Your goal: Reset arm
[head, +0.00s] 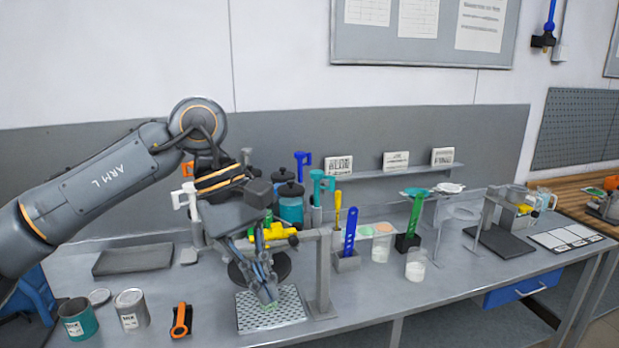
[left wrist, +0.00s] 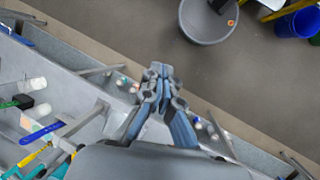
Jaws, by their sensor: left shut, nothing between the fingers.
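My left arm (head: 100,190) comes in from the left in the head view and bends down over the bench. My left gripper (head: 268,292) is shut and empty, pointing down just above a perforated drip tray (head: 288,318). It hides part of the tray and part of a dark round base behind it. The left wrist view also shows the left gripper (left wrist: 158,75) with its fingertips together and nothing between them. My right gripper is in neither view.
A stand with a yellow valve (head: 272,233) is close beside the gripper. Cans (head: 131,309), an orange-black tool (head: 181,320), a blue paddle (head: 350,230) and a green paddle (head: 415,215) stand around. The bench front right is clear. A grey bin (left wrist: 208,38) is on the floor.

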